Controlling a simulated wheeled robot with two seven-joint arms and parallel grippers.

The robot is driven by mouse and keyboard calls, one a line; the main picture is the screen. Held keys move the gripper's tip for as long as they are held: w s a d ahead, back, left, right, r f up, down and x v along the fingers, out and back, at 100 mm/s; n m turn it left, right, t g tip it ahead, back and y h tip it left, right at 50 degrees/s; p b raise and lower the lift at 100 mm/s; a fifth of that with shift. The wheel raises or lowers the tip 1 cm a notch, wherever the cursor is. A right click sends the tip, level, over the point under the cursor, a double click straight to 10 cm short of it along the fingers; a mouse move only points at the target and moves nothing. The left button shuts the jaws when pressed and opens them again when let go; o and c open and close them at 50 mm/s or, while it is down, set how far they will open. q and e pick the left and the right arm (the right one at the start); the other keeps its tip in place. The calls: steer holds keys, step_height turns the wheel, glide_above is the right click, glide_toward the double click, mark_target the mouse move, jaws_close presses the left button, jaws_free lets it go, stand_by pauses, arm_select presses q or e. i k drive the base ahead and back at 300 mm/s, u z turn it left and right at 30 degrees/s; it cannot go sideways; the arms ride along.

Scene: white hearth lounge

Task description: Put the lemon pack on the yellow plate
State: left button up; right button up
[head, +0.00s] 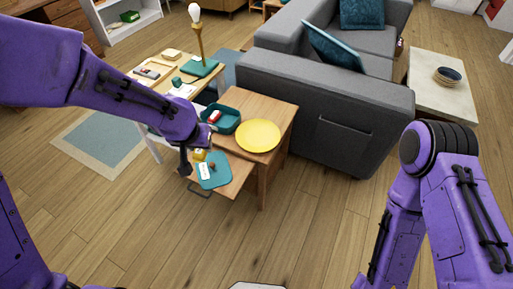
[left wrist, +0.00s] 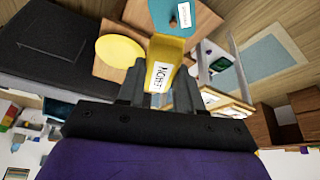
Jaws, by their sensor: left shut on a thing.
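The yellow pack (left wrist: 172,50) with a white label is between the fingers of my left gripper (left wrist: 158,92), which is shut on it. In the head view the pack (head: 200,154) shows as a small yellow patch beside my left gripper (head: 188,168), over the pulled-out drawer. The yellow plate (head: 258,135) lies empty on the wooden side table, to the right of the gripper. The plate (left wrist: 120,50) also shows left of the pack in the left wrist view. My right arm stands at the right of the head view, but its gripper is out of frame.
A teal mat or tray (head: 218,181) with a white card and a small brown thing lies on the drawer (head: 237,177). The grey sofa (head: 330,100) is close on the right.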

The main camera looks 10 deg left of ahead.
mark_target(259, 137)
steer(key=z, duration=0.9)
steer(key=i, duration=1.95)
steer(key=u, duration=1.3)
